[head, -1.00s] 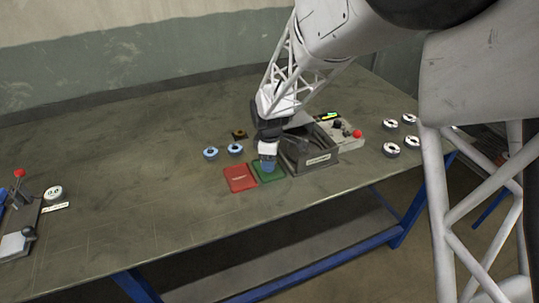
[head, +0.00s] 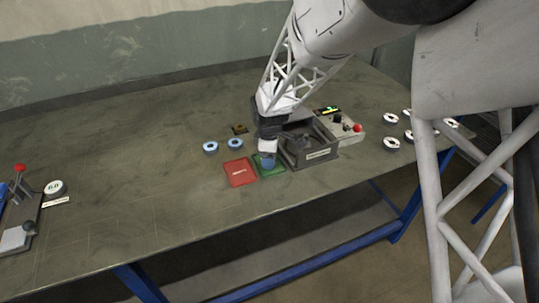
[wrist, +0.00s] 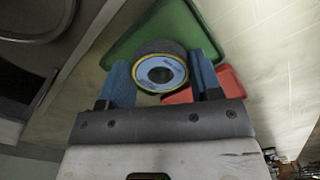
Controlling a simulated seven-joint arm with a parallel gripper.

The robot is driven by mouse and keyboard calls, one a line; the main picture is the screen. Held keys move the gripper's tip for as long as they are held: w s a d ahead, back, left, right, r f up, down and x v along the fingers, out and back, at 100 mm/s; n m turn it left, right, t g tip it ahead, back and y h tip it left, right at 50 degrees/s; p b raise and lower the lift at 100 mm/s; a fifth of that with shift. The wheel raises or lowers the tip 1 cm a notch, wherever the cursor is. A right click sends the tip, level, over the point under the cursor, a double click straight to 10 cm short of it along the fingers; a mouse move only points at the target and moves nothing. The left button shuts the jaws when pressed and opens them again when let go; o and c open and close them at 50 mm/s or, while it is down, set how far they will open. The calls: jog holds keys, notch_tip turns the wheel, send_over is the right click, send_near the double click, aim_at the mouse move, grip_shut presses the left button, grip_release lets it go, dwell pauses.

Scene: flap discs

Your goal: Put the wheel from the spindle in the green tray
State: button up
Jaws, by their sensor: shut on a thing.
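My gripper (wrist: 161,80) is shut on a wheel (wrist: 161,70), a dark disc with a pale blue face, a yellow ring and a dark centre hole. The blue fingers grip it on both sides. Behind the wheel in the wrist view is the green tray (wrist: 190,22). In the head view my gripper (head: 268,163) is over the green tray (head: 277,171), hiding part of it. I cannot tell whether the wheel touches the tray.
A red tray (head: 240,173) lies just left of the green one. A grey open box (head: 322,155) stands close on the right, with a device with a red knob (head: 357,127) behind it. Two blue-faced discs (head: 235,144) lie behind the red tray. Several white discs (head: 391,143) are farther right.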

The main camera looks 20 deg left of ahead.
jog(key=shift+f, duration=0.25)
dwell(0.3)
jog(key=o, duration=1)
jog(key=shift+w+r, duration=0.15)
jog(key=shift+r, duration=3.35)
